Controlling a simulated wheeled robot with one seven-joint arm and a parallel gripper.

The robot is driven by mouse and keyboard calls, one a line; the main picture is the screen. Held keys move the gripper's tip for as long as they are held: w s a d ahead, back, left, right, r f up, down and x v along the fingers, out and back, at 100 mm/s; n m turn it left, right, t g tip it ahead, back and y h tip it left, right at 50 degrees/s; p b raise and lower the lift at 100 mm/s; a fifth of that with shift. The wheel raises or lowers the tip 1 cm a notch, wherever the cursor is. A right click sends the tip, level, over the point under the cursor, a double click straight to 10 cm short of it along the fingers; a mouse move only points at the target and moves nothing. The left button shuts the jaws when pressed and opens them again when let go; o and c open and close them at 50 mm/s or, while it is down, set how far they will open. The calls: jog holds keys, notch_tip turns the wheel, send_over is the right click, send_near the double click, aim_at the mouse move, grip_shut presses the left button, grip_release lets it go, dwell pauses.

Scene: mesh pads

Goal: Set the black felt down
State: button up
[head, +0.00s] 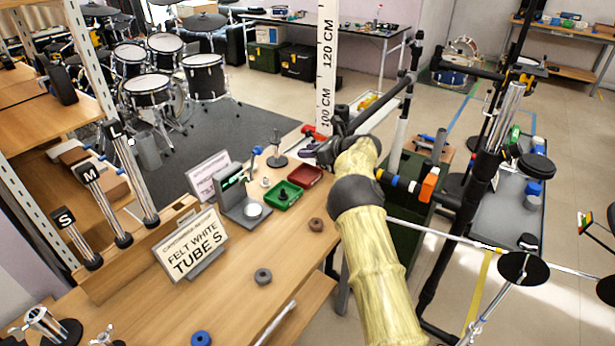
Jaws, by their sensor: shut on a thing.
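My gripper (316,150) is at the far end of my arm, over the far right end of the wooden bench (225,290), just beyond the red dish (306,176). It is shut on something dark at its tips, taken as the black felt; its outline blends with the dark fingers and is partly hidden. No black felt ring shows loose on the bench. A brown felt ring (316,224), a grey one (263,275) and a blue one (201,339) lie apart along the bench.
A green dish (283,196) and a small scale (243,203) stand near the red dish. Tubes marked S, M and L (104,205) stand at left. A tall measuring post (326,70) rises behind my gripper. Bare bench surrounds the grey ring.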

send_over(310, 179)
notch_tip(310, 179, down, 5)
jog(key=shift+f, duration=0.1)
jog(key=shift+f, duration=1.85)
jog(key=o, duration=0.7)
jog(key=shift+s+r, duration=0.1)
jog(key=v, duration=1.1)
jog(key=shift+s+d+r, duration=0.1)
jog(key=shift+s+d, duration=0.05)
jog(key=shift+d, duration=0.25)
